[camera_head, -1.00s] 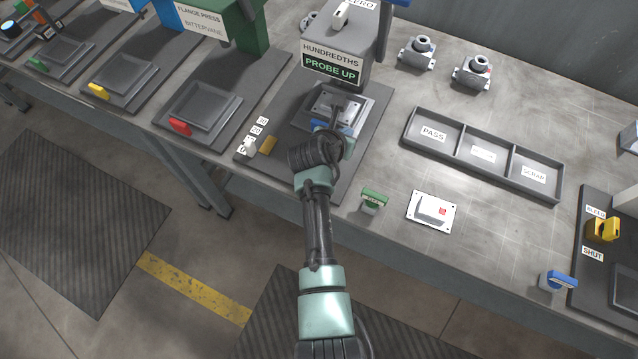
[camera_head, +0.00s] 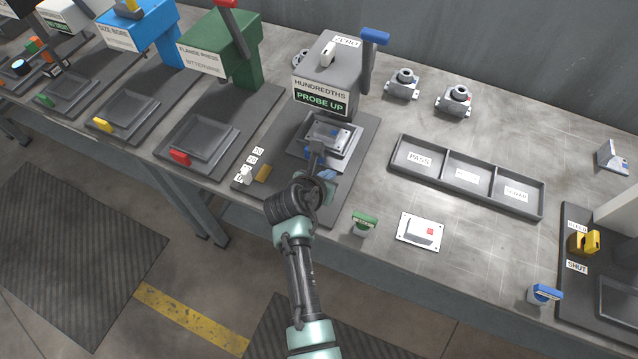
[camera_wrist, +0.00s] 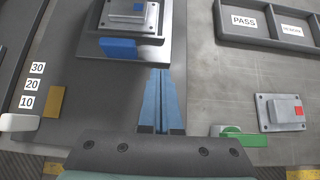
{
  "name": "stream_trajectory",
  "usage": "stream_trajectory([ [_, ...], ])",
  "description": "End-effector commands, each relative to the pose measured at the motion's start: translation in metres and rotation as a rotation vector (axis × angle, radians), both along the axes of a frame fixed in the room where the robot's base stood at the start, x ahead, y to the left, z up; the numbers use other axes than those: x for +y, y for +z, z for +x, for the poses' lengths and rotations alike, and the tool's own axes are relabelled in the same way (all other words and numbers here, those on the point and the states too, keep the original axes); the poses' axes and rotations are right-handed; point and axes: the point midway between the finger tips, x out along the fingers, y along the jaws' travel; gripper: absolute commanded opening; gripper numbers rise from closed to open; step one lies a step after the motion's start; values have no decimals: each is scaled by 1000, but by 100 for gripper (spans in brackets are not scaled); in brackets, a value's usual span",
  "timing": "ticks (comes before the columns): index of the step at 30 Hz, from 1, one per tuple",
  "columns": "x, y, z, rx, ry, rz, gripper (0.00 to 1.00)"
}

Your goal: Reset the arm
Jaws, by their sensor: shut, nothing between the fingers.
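My arm reaches up from the bottom of the head view to the probe station, a grey machine (camera_head: 326,72) with a "HUNDREDTHS / PROBE UP" display and a blue-handled lever (camera_head: 375,38). My gripper shows in the wrist view (camera_wrist: 161,74) with its two blue fingers together, nothing between them. The fingertips point toward the station's raised plate, just in front of its blue tab (camera_wrist: 118,48). A grey metal part (camera_wrist: 131,15) sits on that plate. In the head view my wrist hides part of the station's base (camera_head: 352,180).
A three-compartment tray (camera_head: 480,200) lies to the right, with PASS on its left compartment. Two metal castings (camera_head: 403,84) stand behind the tray. Presses (camera_head: 215,55) line the left.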

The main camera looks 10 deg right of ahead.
Motion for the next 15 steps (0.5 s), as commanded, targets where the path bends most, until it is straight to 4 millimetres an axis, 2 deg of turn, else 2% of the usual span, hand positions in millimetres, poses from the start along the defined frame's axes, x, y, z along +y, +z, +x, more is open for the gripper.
stream_trajectory([
  [7,19,29,-25,1,3,0,0],
  [15,30,45,-41,2,1,1,0],
])
